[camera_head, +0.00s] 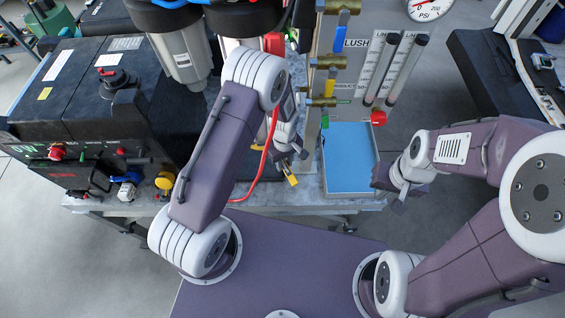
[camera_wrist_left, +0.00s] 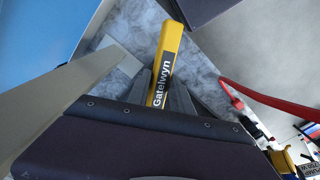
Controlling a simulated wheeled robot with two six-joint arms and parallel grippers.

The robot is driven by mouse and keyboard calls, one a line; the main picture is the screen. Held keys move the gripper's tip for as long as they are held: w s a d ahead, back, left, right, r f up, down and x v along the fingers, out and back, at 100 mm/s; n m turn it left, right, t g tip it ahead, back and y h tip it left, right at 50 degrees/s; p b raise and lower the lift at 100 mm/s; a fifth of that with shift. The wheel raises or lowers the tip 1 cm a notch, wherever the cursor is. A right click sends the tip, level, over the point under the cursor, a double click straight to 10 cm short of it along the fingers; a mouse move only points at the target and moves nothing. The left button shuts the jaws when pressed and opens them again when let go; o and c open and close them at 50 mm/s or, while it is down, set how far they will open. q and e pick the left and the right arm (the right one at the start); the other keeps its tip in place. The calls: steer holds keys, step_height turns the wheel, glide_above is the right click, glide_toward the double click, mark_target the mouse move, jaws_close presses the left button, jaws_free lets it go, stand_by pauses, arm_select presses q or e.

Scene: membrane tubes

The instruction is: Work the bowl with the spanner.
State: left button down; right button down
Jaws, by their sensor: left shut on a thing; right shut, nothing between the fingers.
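A yellow spanner marked "Gatelwyn" (camera_wrist_left: 166,62) is held in my left gripper (camera_wrist_left: 170,98), with its handle pointing away from the fingers in the left wrist view. In the head view a small yellow part of the spanner (camera_head: 292,180) shows below my left gripper (camera_head: 286,164), over the bench's front part. A pale cylindrical bowl (camera_head: 184,56) hangs under a dark head at the top left of the head view, apart from the gripper. A second housing beside it is partly hidden by my left arm. My right gripper (camera_head: 397,203) is shut and empty, right of the blue tray.
A blue-floored tray (camera_head: 350,190) sits on the bench right of my left gripper. A panel with brass valves (camera_head: 322,102), two clear tubes (camera_head: 390,70) and a gauge (camera_head: 430,6) stands behind. A red hose (camera_head: 262,160) runs close to the left gripper. Dark equipment fills the left.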

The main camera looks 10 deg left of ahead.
arm_select(q)
steer(key=shift+f, duration=0.45)
steer(key=shift+s+a+f+b, duration=0.25)
steer(key=shift+a+f+b, duration=0.05)
steer(key=shift+f+b, duration=0.45)
step_height(320, 180, down, 2)
steer(key=shift+f+b, duration=0.15)
steer(key=shift+b, duration=0.8)
